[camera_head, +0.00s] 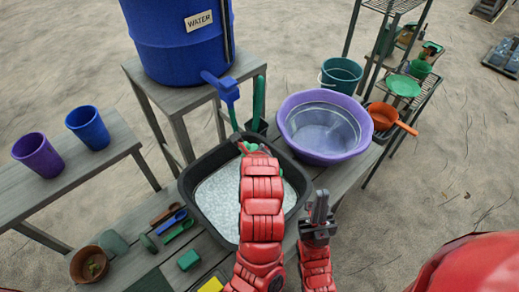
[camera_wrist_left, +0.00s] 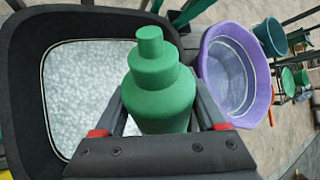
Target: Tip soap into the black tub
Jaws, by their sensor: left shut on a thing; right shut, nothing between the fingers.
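The black tub (camera_head: 197,188) stands on the wooden bench and holds a pale, bubbly-looking liquid. Its rim also shows in the left wrist view (camera_wrist_left: 22,75). My left gripper (camera_wrist_left: 162,105) is shut on a green bottle (camera_wrist_left: 162,85), with its stepped neck pointing away from the wrist. In the head view my left arm reaches across the tub and hides most of the bottle and part of the liquid. The bottle's exact tilt and any flow from it cannot be told. My right gripper (camera_head: 320,205) is shut and empty, just right of the tub's near right corner.
A purple basin (camera_head: 300,145) stands right behind the tub. A blue water barrel (camera_head: 170,40) stands on a stand behind. Brushes, a green block (camera_head: 188,260) and a brown pot (camera_head: 88,265) lie left. An orange pan (camera_head: 383,115) is right.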

